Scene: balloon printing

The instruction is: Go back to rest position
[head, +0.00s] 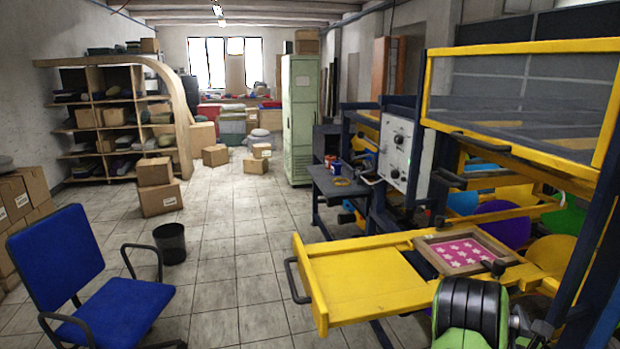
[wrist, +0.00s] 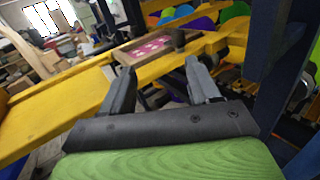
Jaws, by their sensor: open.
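My gripper (wrist: 158,82) shows in the wrist view with its two dark fingers spread apart and nothing between them. In that view it is tilted, and its fingers point toward the yellow printing table (wrist: 60,105). In the head view my green and black arm is at the lower right, in front of the yellow table (head: 365,283); the fingertips are not clear there. A wooden frame (head: 427,256) with a pink, white-starred sheet (head: 460,252) lies on the table. The frame (wrist: 122,57) also shows beyond my fingers in the wrist view.
A yellow-edged mesh screen (head: 525,95) stands raised above the table at right. Dark posts and colored round panels (head: 503,222) are close by. A blue chair (head: 110,300) and black bin (head: 170,243) stand at left. The tiled floor (head: 235,225) between is clear.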

